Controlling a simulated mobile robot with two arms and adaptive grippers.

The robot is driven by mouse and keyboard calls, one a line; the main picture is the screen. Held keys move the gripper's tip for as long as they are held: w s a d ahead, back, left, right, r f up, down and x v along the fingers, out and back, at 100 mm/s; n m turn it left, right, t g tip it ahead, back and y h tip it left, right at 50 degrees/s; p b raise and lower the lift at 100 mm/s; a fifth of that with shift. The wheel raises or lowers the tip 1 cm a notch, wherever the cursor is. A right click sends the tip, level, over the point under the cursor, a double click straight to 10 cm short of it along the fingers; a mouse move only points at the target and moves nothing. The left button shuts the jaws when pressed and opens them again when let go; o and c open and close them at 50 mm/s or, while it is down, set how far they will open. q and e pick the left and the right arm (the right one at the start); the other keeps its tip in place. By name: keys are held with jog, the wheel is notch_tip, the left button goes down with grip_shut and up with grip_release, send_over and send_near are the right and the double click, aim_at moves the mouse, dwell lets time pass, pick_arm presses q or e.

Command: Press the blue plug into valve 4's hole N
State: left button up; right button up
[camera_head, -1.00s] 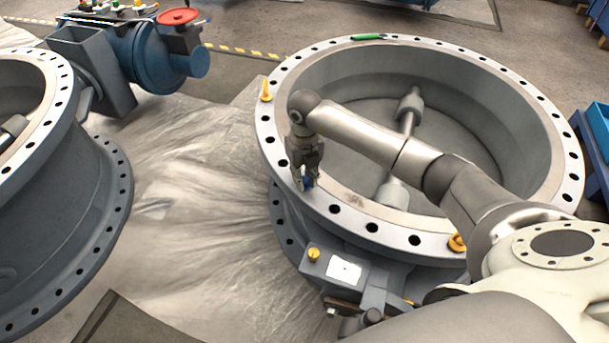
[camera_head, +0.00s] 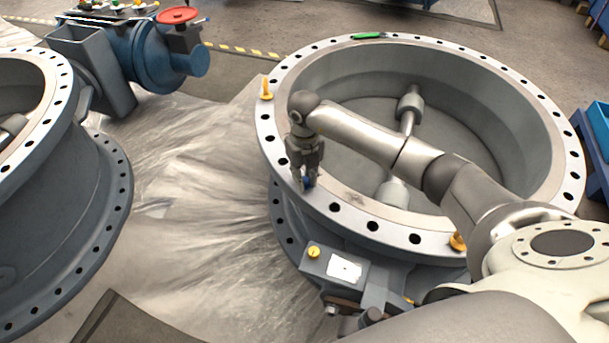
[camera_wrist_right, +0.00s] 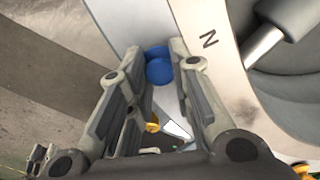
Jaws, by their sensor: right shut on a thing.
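The blue plug (camera_head: 307,183) is between the fingertips of my right gripper (camera_head: 305,184), low over the near-left flange of the large valve (camera_head: 345,192). In the right wrist view the plug (camera_wrist_right: 159,70) shows between the two fingertips of the right gripper (camera_wrist_right: 160,62), which is shut on it. A black letter N (camera_wrist_right: 208,39) is marked on the pale flange beside it. The hole under the plug is hidden, and I cannot tell whether the plug is in it. My left gripper is not in view.
A green object (camera_head: 368,36) lies on the far rim. My right arm crosses the valve's opening. A second valve (camera_head: 60,190) stands at the left, with sheet-covered floor between.

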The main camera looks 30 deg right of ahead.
jog(key=shift+f, duration=0.25)
jog(key=o, duration=0.5)
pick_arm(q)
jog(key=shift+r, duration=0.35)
pick_arm(e)
jog(key=o, duration=0.3)
jog(key=shift+o, duration=0.2)
jog(key=o, duration=0.4)
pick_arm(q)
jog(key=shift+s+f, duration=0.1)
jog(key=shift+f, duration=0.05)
pick_arm(e)
jog(key=shift+o, duration=0.3)
jog(key=shift+r, duration=0.15)
